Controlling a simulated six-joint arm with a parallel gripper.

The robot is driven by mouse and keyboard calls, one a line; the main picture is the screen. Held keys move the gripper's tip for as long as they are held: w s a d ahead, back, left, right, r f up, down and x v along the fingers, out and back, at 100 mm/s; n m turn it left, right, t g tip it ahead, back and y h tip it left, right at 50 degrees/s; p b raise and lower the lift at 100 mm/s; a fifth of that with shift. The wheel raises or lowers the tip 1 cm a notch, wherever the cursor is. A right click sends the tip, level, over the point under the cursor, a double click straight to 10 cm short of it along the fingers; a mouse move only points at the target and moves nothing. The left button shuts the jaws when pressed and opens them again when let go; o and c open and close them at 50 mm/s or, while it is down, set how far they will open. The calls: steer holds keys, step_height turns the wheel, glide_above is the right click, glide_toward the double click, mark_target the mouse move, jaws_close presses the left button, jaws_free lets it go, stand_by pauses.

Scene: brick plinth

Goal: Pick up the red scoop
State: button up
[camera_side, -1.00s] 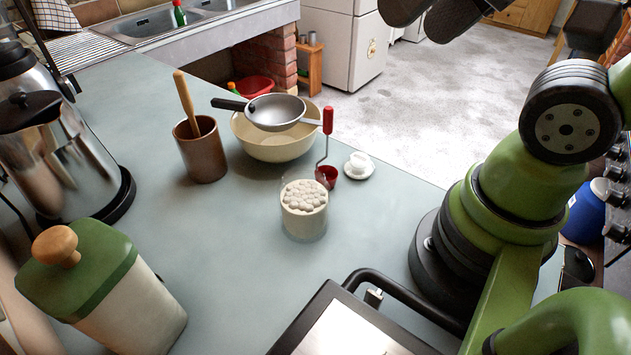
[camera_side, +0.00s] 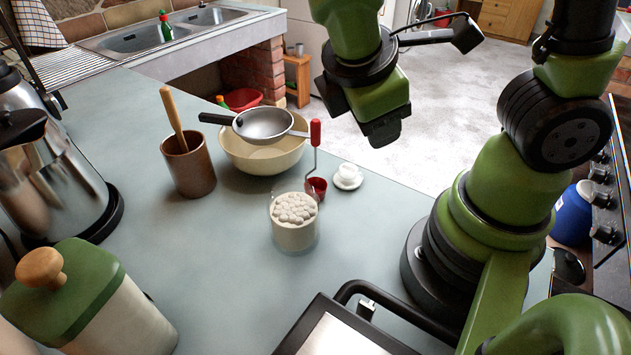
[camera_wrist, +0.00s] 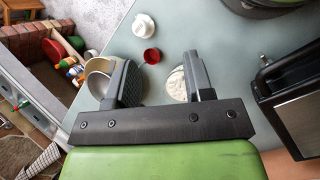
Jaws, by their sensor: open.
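The red scoop has an upright red handle (camera_side: 315,132), a thin metal shank and a small red cup (camera_side: 316,188) low on the counter. It stands between the glass of white pieces and a small white cup. In the wrist view the red scoop (camera_wrist: 151,56) shows from above, just beyond and between the fingertips. My gripper (camera_side: 384,132) is above and to the right of the handle in the side view, pointing down and empty. In the wrist view my gripper (camera_wrist: 163,70) has its two fingers spread apart, with nothing between them.
A glass jar of white pieces (camera_side: 294,225) stands right in front of the scoop. A cream bowl (camera_side: 265,158) with a metal strainer (camera_side: 263,124) is behind left. A brown pot (camera_side: 190,168) stands farther left.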

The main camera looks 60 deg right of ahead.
mark_target(315, 126)
steer(key=w+f+n+t+h, duration=0.1)
steer(key=w+n+t+h, duration=0.1)
steer(key=n, duration=0.2)
steer(key=w+f+n+t+h, duration=0.2)
steer(key=w+n, duration=0.1)
steer(key=n, duration=0.2)
steer(key=w+d+f+n+t+h, duration=0.1)
steer(key=w+f+n+t+h, duration=0.1)
steer(key=w+n, duration=0.1)
steer(key=shift+w+n+t, duration=0.2)
steer(key=shift+n+t, duration=0.2)
steer(key=shift+n, duration=0.4)
steer(key=x, duration=0.5)
steer(key=shift+w+a+f, duration=0.15)
steer(key=shift+w+f, duration=0.2)
steer(key=shift+f, duration=0.05)
jaws_close()
